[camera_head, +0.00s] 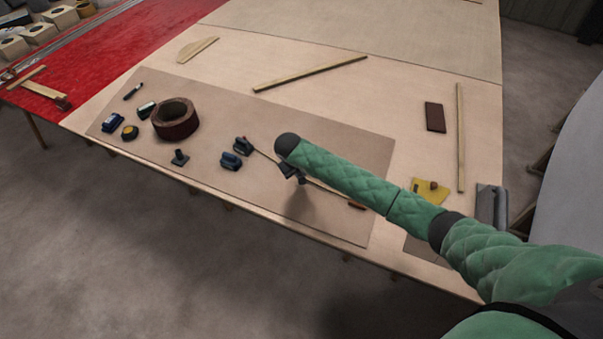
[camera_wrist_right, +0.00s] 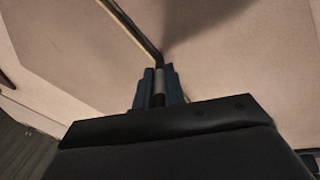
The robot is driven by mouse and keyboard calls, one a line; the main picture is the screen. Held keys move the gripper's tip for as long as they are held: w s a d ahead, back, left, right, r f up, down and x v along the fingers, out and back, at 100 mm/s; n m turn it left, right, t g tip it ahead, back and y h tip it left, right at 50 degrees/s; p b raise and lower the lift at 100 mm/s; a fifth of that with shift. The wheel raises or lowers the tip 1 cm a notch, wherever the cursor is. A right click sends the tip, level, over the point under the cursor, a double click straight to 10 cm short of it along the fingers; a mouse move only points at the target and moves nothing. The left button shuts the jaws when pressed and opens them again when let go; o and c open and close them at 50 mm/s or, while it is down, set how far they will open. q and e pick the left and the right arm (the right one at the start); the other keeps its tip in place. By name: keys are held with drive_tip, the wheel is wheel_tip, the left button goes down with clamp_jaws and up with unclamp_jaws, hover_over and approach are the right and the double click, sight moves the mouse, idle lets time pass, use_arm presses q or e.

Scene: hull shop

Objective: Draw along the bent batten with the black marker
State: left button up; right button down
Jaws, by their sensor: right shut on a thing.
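The bent batten (camera_head: 324,189) is a thin strip on the brown board (camera_head: 340,140), running diagonally; its middle is partly hidden by my right arm and gripper. My right gripper (camera_head: 293,175) points down at the batten. In the right wrist view, the gripper (camera_wrist_right: 158,88) is shut on a slim upright grey and black thing, which looks like the black marker (camera_wrist_right: 158,82). Its tip is close to the batten (camera_wrist_right: 130,27); whether it touches the board is hidden. A dark edge runs along the batten, line or shadow unclear. My left gripper is out of view.
A dark blue weight (camera_head: 241,146) is at the batten's left end, another (camera_head: 230,161) beside it. A brown ring-shaped pot (camera_head: 176,119), a small dark pen-like thing (camera_head: 133,91) and a yellow tape (camera_head: 130,132) lie left. A yellow piece (camera_head: 430,192) lies right.

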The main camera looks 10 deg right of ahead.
drive_tip(key=shift+w+a, duration=0.1)
drive_tip(key=shift+a, duration=0.05)
drive_tip(key=shift+w+a, duration=0.35)
drive_tip(key=shift+w, duration=0.05)
drive_tip(key=shift+w+a, duration=0.15)
drive_tip(key=shift+w+a+f, duration=0.1)
drive_tip(key=shift+w+a, duration=0.15)
drive_tip(key=shift+a, duration=0.05)
drive_tip(key=shift+a, duration=0.1)
idle(0.3)
drive_tip(key=shift+w+a, duration=0.4)
drive_tip(key=shift+w, duration=0.05)
drive_tip(key=shift+w+a, duration=0.1)
drive_tip(key=shift+w, duration=0.1)
drive_tip(key=shift+w+a+p, duration=0.3)
drive_tip(key=shift+w+a, duration=0.05)
